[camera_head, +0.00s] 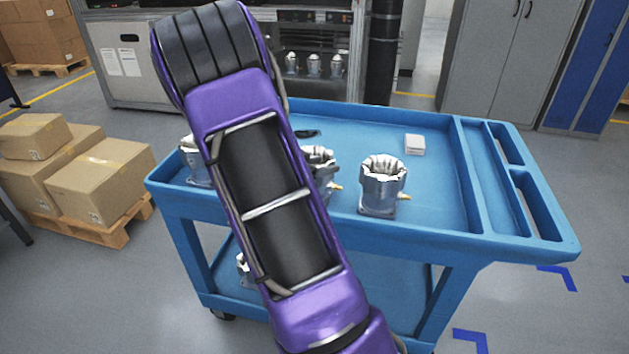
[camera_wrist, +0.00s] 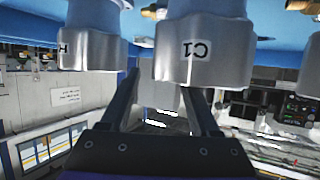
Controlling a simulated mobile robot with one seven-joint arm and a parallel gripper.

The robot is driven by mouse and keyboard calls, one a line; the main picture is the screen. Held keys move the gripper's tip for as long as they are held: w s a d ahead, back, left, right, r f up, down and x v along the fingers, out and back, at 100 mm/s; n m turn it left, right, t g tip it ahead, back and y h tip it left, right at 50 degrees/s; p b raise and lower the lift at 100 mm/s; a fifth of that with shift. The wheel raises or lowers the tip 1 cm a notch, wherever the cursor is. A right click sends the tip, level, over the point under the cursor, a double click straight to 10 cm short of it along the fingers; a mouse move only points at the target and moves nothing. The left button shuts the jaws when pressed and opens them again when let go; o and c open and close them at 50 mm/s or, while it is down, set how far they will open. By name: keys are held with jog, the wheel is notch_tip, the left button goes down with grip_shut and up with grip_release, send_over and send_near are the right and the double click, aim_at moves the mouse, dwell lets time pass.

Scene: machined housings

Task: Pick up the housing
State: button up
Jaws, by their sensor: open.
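Silvery metal housings stand on the blue cart's top. In the head view one (camera_head: 383,188) is in full sight at the right. Another (camera_head: 322,165) is partly behind my arm, and a third (camera_head: 193,168) shows at the arm's left. In the wrist view, which looks upside down, a housing labelled C1 (camera_wrist: 222,60) fills the middle. One marked H (camera_wrist: 92,48) is to its left. My gripper (camera_wrist: 162,86) is open, its two fingers apart near the C1 housing's rim. I cannot tell whether they touch it. My arm hides the gripper in the head view.
The blue cart (camera_head: 440,205) has a raised rim and a small white box (camera_head: 415,144) on top. Another housing (camera_head: 243,266) shows on its lower shelf. Cardboard boxes (camera_head: 95,180) stand on a pallet at left. The cart top's right part is clear.

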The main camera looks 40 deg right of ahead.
jog(key=shift+c, duration=0.3)
grip_shut()
jog(key=shift+s+f, duration=0.1)
dwell(0.9)
